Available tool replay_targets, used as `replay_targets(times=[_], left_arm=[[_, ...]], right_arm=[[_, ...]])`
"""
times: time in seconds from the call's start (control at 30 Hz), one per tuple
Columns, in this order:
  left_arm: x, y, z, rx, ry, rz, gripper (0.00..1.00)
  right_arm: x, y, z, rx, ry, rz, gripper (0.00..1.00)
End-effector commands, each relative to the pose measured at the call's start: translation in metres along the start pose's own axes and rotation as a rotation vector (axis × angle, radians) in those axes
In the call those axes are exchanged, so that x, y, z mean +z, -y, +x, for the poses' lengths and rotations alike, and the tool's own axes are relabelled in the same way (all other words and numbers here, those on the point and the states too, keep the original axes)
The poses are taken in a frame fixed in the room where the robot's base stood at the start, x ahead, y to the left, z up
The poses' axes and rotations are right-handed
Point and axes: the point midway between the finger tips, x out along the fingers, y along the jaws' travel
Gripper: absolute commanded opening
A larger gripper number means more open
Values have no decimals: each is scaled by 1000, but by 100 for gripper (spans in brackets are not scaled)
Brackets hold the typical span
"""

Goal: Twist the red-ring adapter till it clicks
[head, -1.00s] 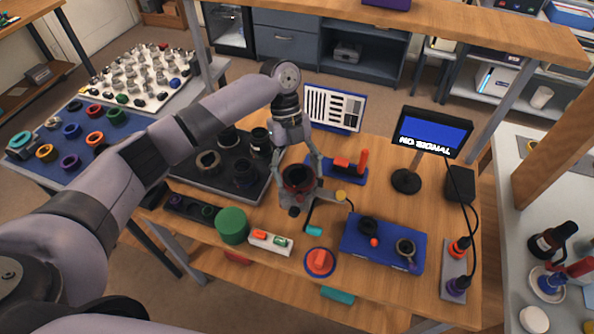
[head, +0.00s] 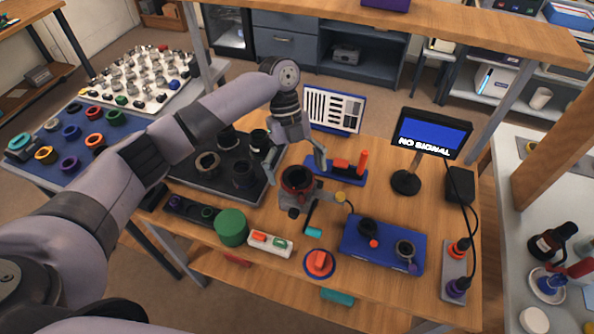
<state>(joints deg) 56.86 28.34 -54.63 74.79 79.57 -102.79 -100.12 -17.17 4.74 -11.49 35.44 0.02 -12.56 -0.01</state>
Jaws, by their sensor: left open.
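The red-ring adapter (head: 298,178) is a dark, short cylinder with a red inner ring. It sits upright on a small grey stand on the wooden workbench, near the picture's middle. My left gripper (head: 298,164) comes down from above and behind it. Its two fingers are open and spread, with the tips near the height of the adapter's top. The fingers look apart from the adapter, with nothing between them. Whether the ring is fully seated cannot be told. My right gripper is not in view.
A dark tray (head: 192,178) with several black lens parts lies left of the adapter. A blue mat (head: 346,243) lies front right. A monitor (head: 432,134) reading NO SIGNAL stands at right, and a test chart (head: 334,108) stands behind.

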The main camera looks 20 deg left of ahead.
Motion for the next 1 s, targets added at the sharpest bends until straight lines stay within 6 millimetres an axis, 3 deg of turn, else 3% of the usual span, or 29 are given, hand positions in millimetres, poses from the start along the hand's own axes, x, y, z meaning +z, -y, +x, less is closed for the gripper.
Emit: replay_targets(times=[0.5, 0.7, 1.0], left_arm=[[0, 1, -99, -4, 2, 1, 91], [0, 0, -113, -3, 0, 1, 91], [0, 0, -113, -2, 0, 1, 91]], right_arm=[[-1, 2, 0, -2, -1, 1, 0], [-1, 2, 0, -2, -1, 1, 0], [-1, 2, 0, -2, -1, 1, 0]])
